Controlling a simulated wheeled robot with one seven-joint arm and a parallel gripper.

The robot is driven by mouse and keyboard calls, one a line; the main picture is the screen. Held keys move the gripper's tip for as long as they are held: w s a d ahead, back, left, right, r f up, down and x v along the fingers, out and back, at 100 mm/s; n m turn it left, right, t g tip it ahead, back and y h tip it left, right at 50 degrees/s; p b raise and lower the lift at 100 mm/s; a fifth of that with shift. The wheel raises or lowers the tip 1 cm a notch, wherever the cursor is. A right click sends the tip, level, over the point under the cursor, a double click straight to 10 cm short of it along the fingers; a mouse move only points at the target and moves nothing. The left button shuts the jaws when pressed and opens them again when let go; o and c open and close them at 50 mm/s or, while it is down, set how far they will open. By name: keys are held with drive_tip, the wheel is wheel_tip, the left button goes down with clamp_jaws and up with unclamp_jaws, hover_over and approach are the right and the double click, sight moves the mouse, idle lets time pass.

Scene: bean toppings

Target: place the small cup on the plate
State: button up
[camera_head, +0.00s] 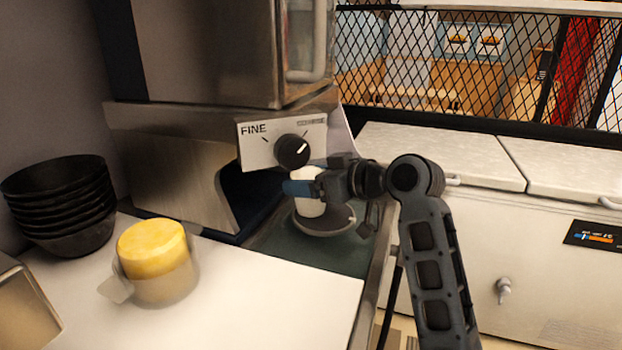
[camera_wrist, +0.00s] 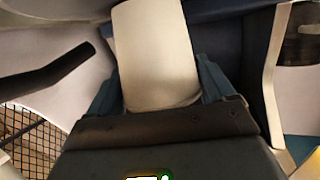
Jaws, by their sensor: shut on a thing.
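The small cup (camera_head: 309,190) is white and stands upright under the machine with the FINE dial. My gripper (camera_head: 302,188) is shut on it, with a blue finger across its side. In the wrist view the cup (camera_wrist: 155,55) fills the space between the blue fingers (camera_wrist: 157,90). A round dark plate (camera_head: 338,222) lies directly below the cup on the machine's base. The cup's bottom overlaps the plate in the head view; I cannot tell whether they touch.
The machine (camera_head: 165,165) rises close behind and left of my gripper. A stack of black bowls (camera_head: 62,205) and a clear container with yellow contents (camera_head: 155,265) stand on the white counter (camera_head: 270,300). A white chest (camera_head: 520,250) is at right.

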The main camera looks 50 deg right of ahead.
drive_tip(key=shift+f, duration=0.15)
drive_tip(key=o, duration=0.8)
drive_tip(key=shift+o, duration=0.2)
drive_tip(key=shift+r, duration=0.2)
drive_tip(key=v, duration=1.2)
drive_tip(key=shift+b, duration=0.4)
